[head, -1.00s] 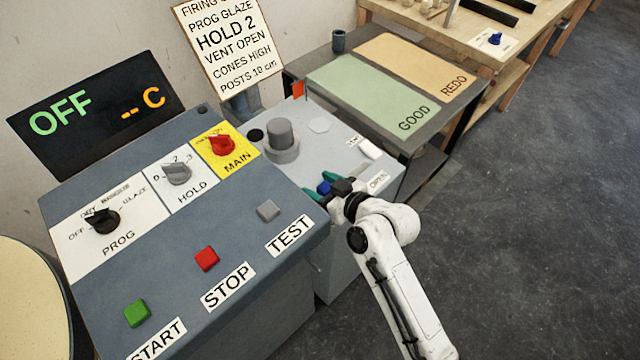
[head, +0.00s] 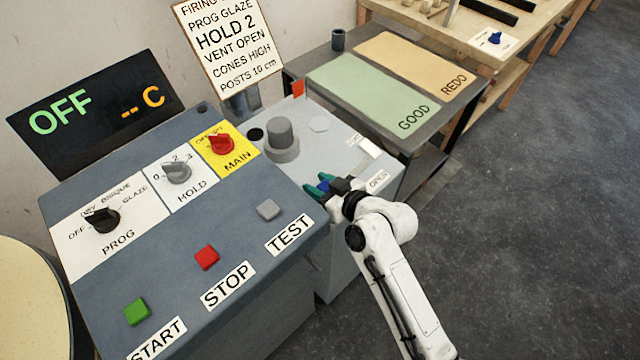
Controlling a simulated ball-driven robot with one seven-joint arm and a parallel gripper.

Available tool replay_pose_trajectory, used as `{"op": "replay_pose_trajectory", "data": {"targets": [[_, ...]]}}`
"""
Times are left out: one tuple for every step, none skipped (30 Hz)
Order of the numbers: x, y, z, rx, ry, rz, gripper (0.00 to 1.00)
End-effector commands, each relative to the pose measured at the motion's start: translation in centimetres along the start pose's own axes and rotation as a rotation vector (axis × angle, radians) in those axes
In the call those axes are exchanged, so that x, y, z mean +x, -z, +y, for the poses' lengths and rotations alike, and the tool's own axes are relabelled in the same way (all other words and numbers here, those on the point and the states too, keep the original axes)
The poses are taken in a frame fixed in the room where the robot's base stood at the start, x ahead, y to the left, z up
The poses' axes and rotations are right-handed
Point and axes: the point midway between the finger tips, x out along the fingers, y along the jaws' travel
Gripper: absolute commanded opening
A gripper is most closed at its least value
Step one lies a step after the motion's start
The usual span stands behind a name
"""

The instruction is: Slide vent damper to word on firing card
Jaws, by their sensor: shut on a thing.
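The firing card (head: 228,48) stands upright at the back and reads PROG GLAZE, HOLD 2, VENT OPEN, CONES HIGH, POSTS 10 cm. My gripper (head: 319,186) is at the front edge of the light grey kiln top, just right of the control panel. Its teal fingers are shut on a small blue knob (head: 325,185), which looks like the vent damper's handle. The fingers and wrist hide most of the knob and its track. A label reading OPEN (head: 378,179) lies to the right of my gripper. Another small label (head: 356,140) lies farther back, too small to read surely.
The control panel (head: 190,235) is close on the left, with PROG, HOLD and MAIN knobs and START, STOP and TEST buttons. A grey round plug (head: 281,138) stands on the kiln top behind my gripper. The GOOD and REDO table (head: 420,135) is beyond. Floor at right is clear.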

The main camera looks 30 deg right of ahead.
Motion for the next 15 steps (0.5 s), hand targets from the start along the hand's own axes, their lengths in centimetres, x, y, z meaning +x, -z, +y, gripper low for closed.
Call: {"op": "replay_pose_trajectory", "data": {"targets": [[0.0,0.0,0.0,0.000,0.000,0.000,0.00],[0.0,0.0,0.0,0.000,0.000,0.000,0.00],[0.0,0.0,0.0,0.000,0.000,0.000,0.00],[0.0,0.0,0.0,0.000,0.000,0.000,0.00],[0.0,0.0,0.0,0.000,0.000,0.000,0.00],[0.0,0.0,0.1,0.000,-0.001,0.000,0.00],[0.0,-0.1,0.3,0.001,-0.001,0.000,0.00],[0.1,-0.1,0.5,0.001,-0.002,0.001,0.00],[0.2,-0.2,1.1,0.000,-0.004,0.001,0.00],[0.2,-0.3,1.7,0.000,-0.005,0.000,0.00],[0.3,-0.3,2.3,0.002,-0.007,0.002,0.00],[0.3,-0.4,3.3,0.001,-0.008,0.002,0.00],[0.3,-0.4,4.0,0.002,-0.007,0.002,0.00],[0.3,-0.4,4.8,0.001,-0.008,0.003,0.00],[0.3,-0.4,5.8,0.001,-0.007,0.004,0.00]]}}
